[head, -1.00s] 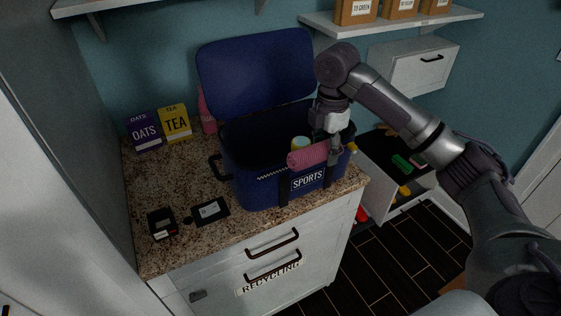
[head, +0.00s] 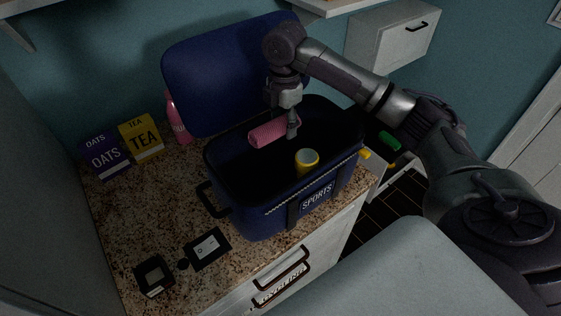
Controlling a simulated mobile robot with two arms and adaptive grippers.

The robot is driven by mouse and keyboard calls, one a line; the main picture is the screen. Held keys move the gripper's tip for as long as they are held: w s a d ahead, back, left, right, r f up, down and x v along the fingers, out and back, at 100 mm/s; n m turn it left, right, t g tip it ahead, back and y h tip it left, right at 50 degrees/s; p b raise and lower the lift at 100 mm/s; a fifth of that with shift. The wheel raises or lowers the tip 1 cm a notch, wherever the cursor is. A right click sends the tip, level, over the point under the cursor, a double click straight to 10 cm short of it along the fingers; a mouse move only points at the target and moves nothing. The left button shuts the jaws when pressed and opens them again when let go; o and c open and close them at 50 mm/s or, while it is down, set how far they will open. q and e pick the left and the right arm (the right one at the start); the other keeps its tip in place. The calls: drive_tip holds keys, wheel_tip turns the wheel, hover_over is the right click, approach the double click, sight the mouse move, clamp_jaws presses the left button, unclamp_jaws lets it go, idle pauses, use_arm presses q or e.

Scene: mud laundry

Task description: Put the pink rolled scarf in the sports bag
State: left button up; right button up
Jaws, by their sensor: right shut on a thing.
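The pink rolled scarf (head: 268,134) is held in my right gripper (head: 293,130), which is shut on its right end. The scarf lies roughly level over the opening of the blue sports bag (head: 250,222), towards its back. The bag stands on the counter with its lid (head: 225,75) tipped up behind it and a SPORTS label on its front. A yellow cylindrical thing with a pale top (head: 307,162) is inside the bag. How far the scarf is above the bag floor is hard to tell. My left gripper is not in view.
On the granite counter (head: 150,215), an OATS box (head: 105,158), a TEA box (head: 141,138) and a pink bottle (head: 180,120) stand left of the bag. A black open box (head: 154,275) and a card holder (head: 208,248) lie in front. A shelf edge hangs above.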

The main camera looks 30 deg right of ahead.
drive_tip(key=p, duration=0.1)
hover_over(283, 168)
wheel_tip(283, 168, down, 7)
wheel_tip(283, 168, down, 4)
drive_tip(key=shift+r+p, duration=0.15)
drive_tip(key=shift+p, duration=0.25)
wheel_tip(283, 168, down, 3)
drive_tip(key=shift+s+r, duration=0.1)
drive_tip(key=shift+r, duration=0.1)
drive_tip(key=shift+f+p, duration=0.3)
drive_tip(key=shift+f, duration=0.05)
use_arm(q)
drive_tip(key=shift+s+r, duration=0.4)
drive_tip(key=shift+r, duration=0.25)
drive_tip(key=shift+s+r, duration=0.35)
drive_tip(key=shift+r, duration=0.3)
use_arm(e)
drive_tip(key=shift+f, duration=0.15)
drive_tip(key=o, duration=1.2)
drive_tip(key=shift+f, duration=0.1)
